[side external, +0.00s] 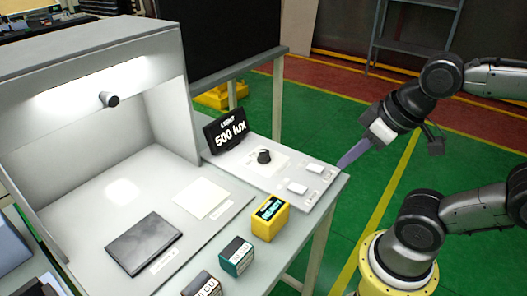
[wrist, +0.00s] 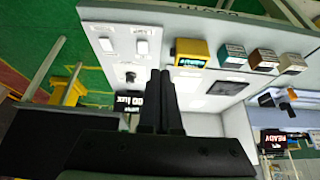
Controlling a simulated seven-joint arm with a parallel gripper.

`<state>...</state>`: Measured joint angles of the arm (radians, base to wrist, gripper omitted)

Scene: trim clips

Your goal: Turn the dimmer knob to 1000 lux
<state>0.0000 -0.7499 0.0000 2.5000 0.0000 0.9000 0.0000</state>
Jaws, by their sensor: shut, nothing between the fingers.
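The dimmer knob (side external: 264,156) is a small black knob on a pale control panel (side external: 283,171) to the right of the light booth. A black display (side external: 226,131) behind it reads "LIGHT 500 lux". In the wrist view the knob (wrist: 130,77) shows left of my fingers, and the display (wrist: 127,98) is partly covered by my gripper. My gripper (side external: 341,165) is shut and empty, beside the panel's right end and apart from the knob. In the wrist view its closed fingers (wrist: 162,78) point up the picture.
Two white switches (side external: 305,180) sit on the panel between knob and gripper. A yellow box (side external: 270,217) with a lit screen, a teal box (side external: 236,255) and a brown box (side external: 202,284) stand along the front edge. A dark tile (side external: 144,243) lies in the lit booth (side external: 165,115).

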